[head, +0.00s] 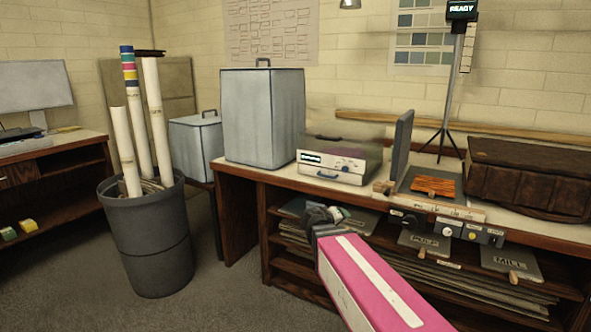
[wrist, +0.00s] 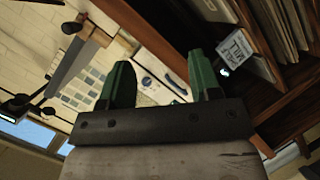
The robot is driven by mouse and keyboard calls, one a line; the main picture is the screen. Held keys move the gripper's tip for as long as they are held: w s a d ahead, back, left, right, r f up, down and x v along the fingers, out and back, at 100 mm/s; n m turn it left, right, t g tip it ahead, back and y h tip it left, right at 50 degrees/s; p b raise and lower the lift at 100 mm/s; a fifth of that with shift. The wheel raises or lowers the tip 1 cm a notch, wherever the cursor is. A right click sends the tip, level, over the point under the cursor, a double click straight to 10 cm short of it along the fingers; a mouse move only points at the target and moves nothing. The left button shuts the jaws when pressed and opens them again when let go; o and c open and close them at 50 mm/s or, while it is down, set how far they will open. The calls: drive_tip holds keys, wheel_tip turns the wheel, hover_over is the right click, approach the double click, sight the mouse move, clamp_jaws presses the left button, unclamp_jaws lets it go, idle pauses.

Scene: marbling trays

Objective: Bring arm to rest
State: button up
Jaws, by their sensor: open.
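My arm reaches in from the bottom right of the head view as a pink and white link, with my gripper (head: 322,214) at its far end, in front of the workbench (head: 238,172). In the wrist view the two green fingers of my gripper (wrist: 162,88) stand apart with nothing between them. Beyond them the wrist view shows the bench front and its shelf at a steep tilt. The fingertips are small in the head view.
On the bench are a grey covered box (head: 262,115), a white device (head: 338,168), a tray with an orange marbled sheet (head: 436,186) and a brown chest (head: 528,178). A grey bin (head: 146,240) with tall rolls stands left. Open floor lies between bin and bench.

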drive_tip(key=s+d+f+m+g+y, duration=0.3)
drive_tip(key=s+f+g+y, duration=0.6)
drive_tip(key=s+f, duration=0.6)
wheel_tip(320, 180, down, 4)
drive_tip(key=shift+s+f+g, duration=0.15)
drive_tip(key=shift+s+g, duration=0.1)
drive_tip(key=shift+g, duration=0.35)
